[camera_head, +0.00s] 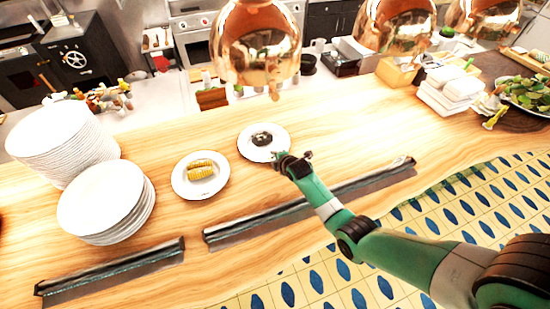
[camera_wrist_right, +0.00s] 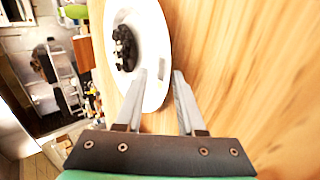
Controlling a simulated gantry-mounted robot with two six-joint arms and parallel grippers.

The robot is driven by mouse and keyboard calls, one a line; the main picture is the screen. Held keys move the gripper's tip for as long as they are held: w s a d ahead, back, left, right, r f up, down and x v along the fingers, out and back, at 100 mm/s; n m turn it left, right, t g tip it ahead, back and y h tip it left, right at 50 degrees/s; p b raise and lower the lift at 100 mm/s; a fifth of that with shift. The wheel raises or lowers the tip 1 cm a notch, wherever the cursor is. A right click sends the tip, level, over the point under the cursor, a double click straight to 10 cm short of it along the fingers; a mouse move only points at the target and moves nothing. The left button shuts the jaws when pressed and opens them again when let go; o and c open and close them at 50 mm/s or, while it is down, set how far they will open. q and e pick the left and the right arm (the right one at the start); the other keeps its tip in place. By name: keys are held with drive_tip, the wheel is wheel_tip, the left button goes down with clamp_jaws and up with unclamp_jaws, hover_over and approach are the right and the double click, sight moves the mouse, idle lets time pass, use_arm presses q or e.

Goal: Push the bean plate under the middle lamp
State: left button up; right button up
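The bean plate (camera_head: 263,150) is a white plate with a dark heap of beans (camera_head: 262,139), lying on the wooden counter. My right gripper (camera_head: 291,160) is at its near right edge. In the right wrist view the plate (camera_wrist_right: 155,45) is ahead of the two fingers (camera_wrist_right: 168,80), which stand apart with a gap. One finger overlaps the rim in the picture; I cannot tell whether it touches. Three copper lamps hang above: left (camera_head: 260,50), middle (camera_head: 396,28) and right (camera_head: 485,15). The bean plate is nearest the left lamp. My left gripper is not in view.
A corn plate (camera_head: 200,188) lies left of the bean plate. Plate stacks (camera_head: 62,145) stand at the far left. Metal rails (camera_head: 290,213) run along the near edge. White boxes (camera_head: 450,90) and a greens plate (camera_head: 528,92) are at right. Counter right of the bean plate is clear.

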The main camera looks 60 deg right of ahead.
drive_tip(key=shift+s+a+f, duration=0.1)
drive_tip(key=shift+s+f, duration=0.1)
drive_tip(key=shift+f, duration=0.1)
drive_tip(key=shift+s+r, duration=0.1)
drive_tip(key=shift+r, duration=0.15)
drive_tip(key=p+v, duration=0.6)
drive_tip(key=v, duration=0.5)
drive_tip(key=shift+r, duration=0.2)
